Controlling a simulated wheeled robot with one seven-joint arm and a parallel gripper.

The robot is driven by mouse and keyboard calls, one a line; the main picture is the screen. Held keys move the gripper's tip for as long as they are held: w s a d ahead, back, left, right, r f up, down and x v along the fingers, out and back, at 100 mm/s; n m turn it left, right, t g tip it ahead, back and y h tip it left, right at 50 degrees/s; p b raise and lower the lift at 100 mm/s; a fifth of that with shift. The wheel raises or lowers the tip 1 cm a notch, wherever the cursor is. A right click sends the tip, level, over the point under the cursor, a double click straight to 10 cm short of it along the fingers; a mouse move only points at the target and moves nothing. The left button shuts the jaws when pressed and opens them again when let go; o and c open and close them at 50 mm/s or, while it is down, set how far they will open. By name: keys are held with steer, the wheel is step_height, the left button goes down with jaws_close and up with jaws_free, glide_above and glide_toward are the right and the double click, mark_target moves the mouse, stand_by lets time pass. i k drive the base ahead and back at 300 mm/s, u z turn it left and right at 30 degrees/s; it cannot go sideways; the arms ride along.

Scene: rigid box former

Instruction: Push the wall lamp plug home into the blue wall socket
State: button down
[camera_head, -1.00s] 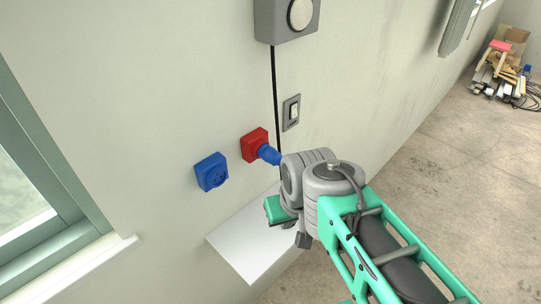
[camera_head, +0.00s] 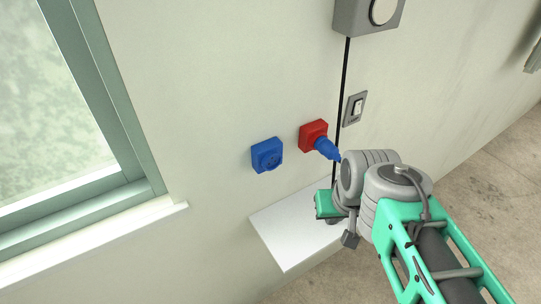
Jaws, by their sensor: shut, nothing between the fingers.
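The blue wall socket (camera_head: 267,155) is on the pale wall, its face empty. A red wall socket (camera_head: 313,135) is just right of it. A blue plug (camera_head: 328,148) sits at the red socket's face, its narrow end pointing down and right; I cannot tell how deep it is in. The wall lamp (camera_head: 368,14) is at the top, with a black cord (camera_head: 345,85) running down the wall behind my wrist. My gripper (camera_head: 326,204) is below the plug, largely hidden by my wrist; it is shut and holds nothing. It looks apart from the plug.
A white shelf (camera_head: 285,238) juts from the wall below the sockets, close under my gripper. A grey wall switch (camera_head: 355,108) is right of the red socket. A green-framed window (camera_head: 110,120) with a white sill (camera_head: 90,240) is at left. Bare floor shows at right.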

mark_target(325, 147)
steer(key=u, duration=1.55)
steer(key=k, duration=1.15)
steer(key=i, duration=0.5)
